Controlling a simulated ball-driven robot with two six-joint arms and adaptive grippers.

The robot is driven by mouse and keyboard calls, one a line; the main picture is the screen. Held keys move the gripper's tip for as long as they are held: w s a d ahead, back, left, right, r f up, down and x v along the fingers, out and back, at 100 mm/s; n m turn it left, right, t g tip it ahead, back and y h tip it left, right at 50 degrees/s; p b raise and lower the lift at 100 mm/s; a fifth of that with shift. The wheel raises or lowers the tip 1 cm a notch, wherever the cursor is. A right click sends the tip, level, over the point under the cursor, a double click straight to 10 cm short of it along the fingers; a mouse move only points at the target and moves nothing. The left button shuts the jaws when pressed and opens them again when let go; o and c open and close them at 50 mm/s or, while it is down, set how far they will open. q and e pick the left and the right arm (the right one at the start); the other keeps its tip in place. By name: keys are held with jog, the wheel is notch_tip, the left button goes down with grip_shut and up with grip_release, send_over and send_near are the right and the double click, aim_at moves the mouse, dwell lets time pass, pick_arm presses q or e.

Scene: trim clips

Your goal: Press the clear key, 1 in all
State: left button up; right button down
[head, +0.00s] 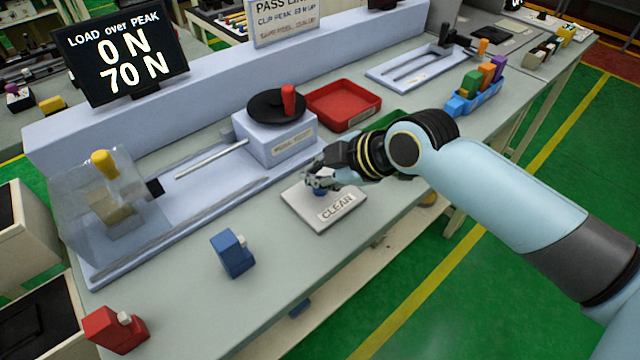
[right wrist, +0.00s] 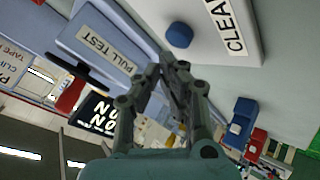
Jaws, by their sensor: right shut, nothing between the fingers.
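The clear key is a round blue button (right wrist: 179,34) on a pale plate lettered CLEAR (head: 325,208). In the head view the button is mostly hidden under my right gripper (head: 318,183). The right gripper is shut and empty, its fingertips over the plate close to the button. In the right wrist view the shut fingertips (right wrist: 172,62) show beside the button, and I cannot tell whether they touch it. The display (head: 122,52) reads LOAD over PEAK, 0 N and 70 N. My left gripper is not in view.
The pull test stand (head: 275,140) with a black wheel and red handle is behind the plate. A red tray (head: 342,104) stands beyond it. A blue clip (head: 232,254) and a red clip (head: 115,328) sit on the bench at front left. Bench around the plate's front is clear.

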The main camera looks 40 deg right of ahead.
aim_at(318, 189)
jog(key=shift+f, duration=0.15)
jog(key=shift+f, duration=0.25)
jog(key=shift+f+b, duration=0.45)
jog(key=shift+f, duration=0.05)
dwell(0.8)
jog(key=shift+r, duration=0.15)
jog(key=shift+r+p, duration=0.75)
jog(key=shift+p, duration=0.2)
notch_tip(318, 189, up, 5)
jog(key=p, duration=0.5)
